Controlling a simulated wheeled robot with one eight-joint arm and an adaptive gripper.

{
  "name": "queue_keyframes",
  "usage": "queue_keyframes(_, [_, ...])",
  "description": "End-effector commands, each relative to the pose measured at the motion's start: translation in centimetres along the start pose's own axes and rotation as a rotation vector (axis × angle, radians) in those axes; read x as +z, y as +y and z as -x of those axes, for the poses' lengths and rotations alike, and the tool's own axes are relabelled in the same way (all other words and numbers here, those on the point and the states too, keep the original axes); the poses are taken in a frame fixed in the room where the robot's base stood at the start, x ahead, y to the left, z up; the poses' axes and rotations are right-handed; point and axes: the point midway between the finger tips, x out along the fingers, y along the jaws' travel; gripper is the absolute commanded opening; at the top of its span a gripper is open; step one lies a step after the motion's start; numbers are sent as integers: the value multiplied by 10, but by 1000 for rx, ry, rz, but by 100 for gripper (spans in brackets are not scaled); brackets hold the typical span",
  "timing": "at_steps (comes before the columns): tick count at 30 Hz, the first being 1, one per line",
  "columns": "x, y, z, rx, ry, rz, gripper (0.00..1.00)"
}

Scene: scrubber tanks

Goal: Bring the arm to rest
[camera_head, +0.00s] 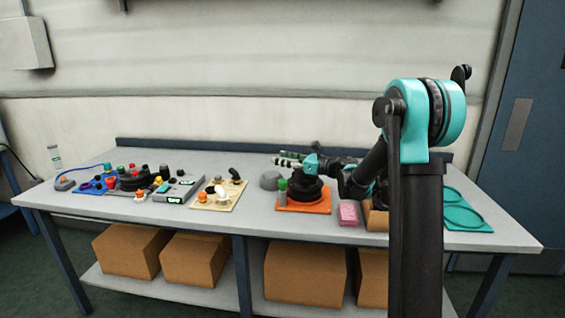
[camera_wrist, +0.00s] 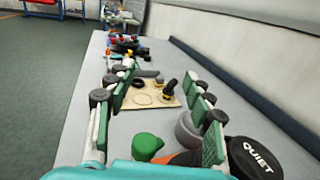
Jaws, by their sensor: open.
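My arm rises at the right in the head view, its upper links bent down toward the bench. My gripper (camera_head: 283,158) points left, above the back of the grey bench (camera_head: 330,225), over the area by the orange mat (camera_head: 290,209). In the wrist view my gripper (camera_wrist: 165,115) shows its two green-padded fingers spread wide apart, with nothing held between them. Beyond the fingers lies a beige board (camera_wrist: 145,98) with round holes and fittings. A green-capped item (camera_wrist: 147,144) and a grey dome (camera_wrist: 188,130) show low between the fingers.
In the head view, a pink block (camera_head: 348,214) and teal mat with rings (camera_head: 462,212) lie to the right. Several coloured fittings and a grey box (camera_head: 176,192) crowd the left. Cardboard boxes (camera_head: 305,273) fill the lower shelf. A low back ledge (camera_head: 200,145) edges the bench.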

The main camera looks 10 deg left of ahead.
Motion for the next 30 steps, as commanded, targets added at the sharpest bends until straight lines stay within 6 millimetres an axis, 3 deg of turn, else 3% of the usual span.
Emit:
queue_keyframes(5, [4, -2, 2, -15, -11, -17, 52])
queue_keyframes(10, [41, -26, 25, -188, -135, -217, 52])
queue_keyframes(15, [84, -69, 95, -476, -407, -648, 52])
queue_keyframes(18, [87, -86, 147, -625, -591, -931, 52])
queue_keyframes(20, [81, -91, 180, -706, -706, -1105, 52])
queue_keyframes(24, [43, -85, 253, -875, -986, -1517, 52])
queue_keyframes(26, [19, -74, 280, -941, -1109, -1695, 52])
queue_keyframes(30, [-45, -27, 330, -1087, -1394, -2095, 52])
